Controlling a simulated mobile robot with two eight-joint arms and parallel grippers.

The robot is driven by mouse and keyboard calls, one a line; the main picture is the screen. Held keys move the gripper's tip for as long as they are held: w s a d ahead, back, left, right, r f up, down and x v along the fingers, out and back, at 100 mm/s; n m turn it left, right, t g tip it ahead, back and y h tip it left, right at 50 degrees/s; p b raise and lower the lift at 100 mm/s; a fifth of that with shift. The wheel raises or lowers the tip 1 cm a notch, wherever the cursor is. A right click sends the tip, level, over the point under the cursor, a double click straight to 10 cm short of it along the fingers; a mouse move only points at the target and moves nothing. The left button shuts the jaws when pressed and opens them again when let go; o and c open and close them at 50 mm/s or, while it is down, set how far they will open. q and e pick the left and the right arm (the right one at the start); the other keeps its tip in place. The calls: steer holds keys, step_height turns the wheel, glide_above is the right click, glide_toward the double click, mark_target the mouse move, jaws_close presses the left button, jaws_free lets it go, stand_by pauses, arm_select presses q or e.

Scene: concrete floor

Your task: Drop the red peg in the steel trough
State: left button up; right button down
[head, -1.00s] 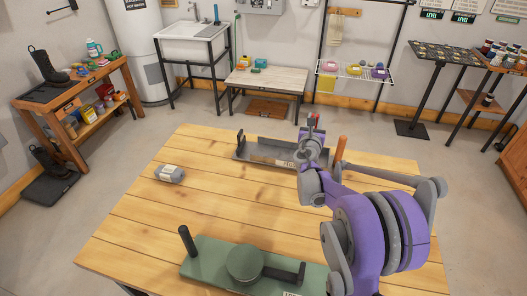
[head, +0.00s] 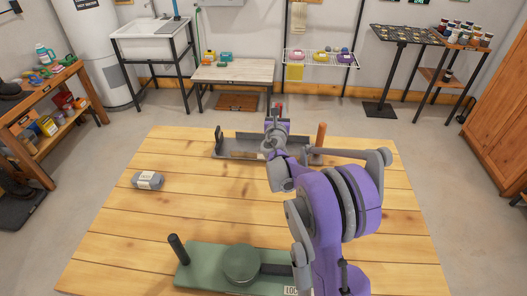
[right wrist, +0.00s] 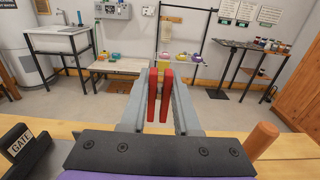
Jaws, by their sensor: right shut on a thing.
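The steel trough (head: 228,151) is a long, low dark grey tray at the far side of the wooden table. It has an upright dark end plate at its left. A black part labelled GATE (right wrist: 22,146) shows at the lower left of the right wrist view. My right gripper (head: 278,112) is over the trough's right half in the head view and hides part of it. It is shut on the red peg (head: 279,106), of which little shows. Red also shows between the grey fingers (right wrist: 159,85) in the right wrist view. My left gripper is out of view.
An orange-brown upright post (head: 320,134) stands at the trough's right end. A green fixture (head: 207,262) with a dark upright handle lies at the table's near edge. A grey labelled roll (head: 148,180) lies at left. The middle of the wooden table (head: 215,210) is clear.

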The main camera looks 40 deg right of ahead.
step_height(320, 180, down, 2)
steer(key=shift+f+b, duration=0.15)
steer(key=shift+b, duration=0.2)
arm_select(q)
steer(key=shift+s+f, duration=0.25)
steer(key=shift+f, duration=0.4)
arm_select(e)
steer(key=c, duration=0.6)
jaws_free()
steer(key=shift+o, duration=0.2)
steer(key=shift+a, duration=0.1)
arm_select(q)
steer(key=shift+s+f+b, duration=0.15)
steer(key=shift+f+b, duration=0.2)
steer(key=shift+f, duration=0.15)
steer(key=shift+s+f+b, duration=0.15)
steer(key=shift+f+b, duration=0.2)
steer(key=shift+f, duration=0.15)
arm_select(e)
steer(key=v, duration=1)
steer(key=shift+s+a, duration=0.2)
steer(key=shift+s, duration=0.1)
